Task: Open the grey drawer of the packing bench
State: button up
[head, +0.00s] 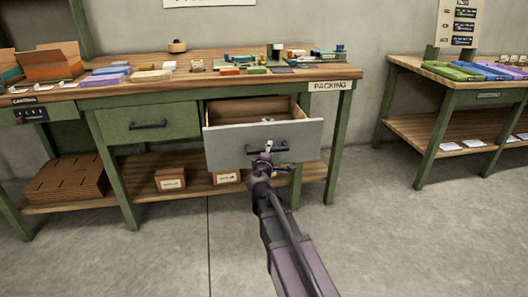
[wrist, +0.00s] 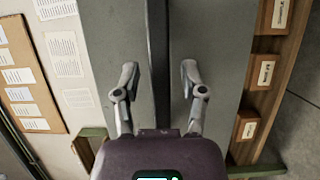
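The packing bench (head: 215,60) has a wooden top and green frame. Its grey drawer (head: 308,135) is pulled well out, and its wooden inside shows with a few small light items in it. The drawer's dark bar handle (wrist: 158,40) runs upright through the middle of the wrist view, in front of the grey front. My gripper (head: 268,148) is at the handle in the head view. In the wrist view its two fingers (wrist: 160,72) stand apart on either side of the handle, with a visible gap on each side. How deep the handle sits between them is unclear.
A shut green drawer (head: 149,123) is left of the grey one. The lower shelf holds flat cardboard (head: 66,181) and small boxes (head: 170,179). Another table (head: 440,125) stands at right. The floor (head: 400,235) in front is clear.

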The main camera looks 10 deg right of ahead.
jog(key=shift+a, duration=0.15)
jog(key=shift+a, duration=0.1)
jog(key=shift+s+a, duration=0.1)
jog(key=v, duration=1.1)
jog(key=shift+s, duration=0.4)
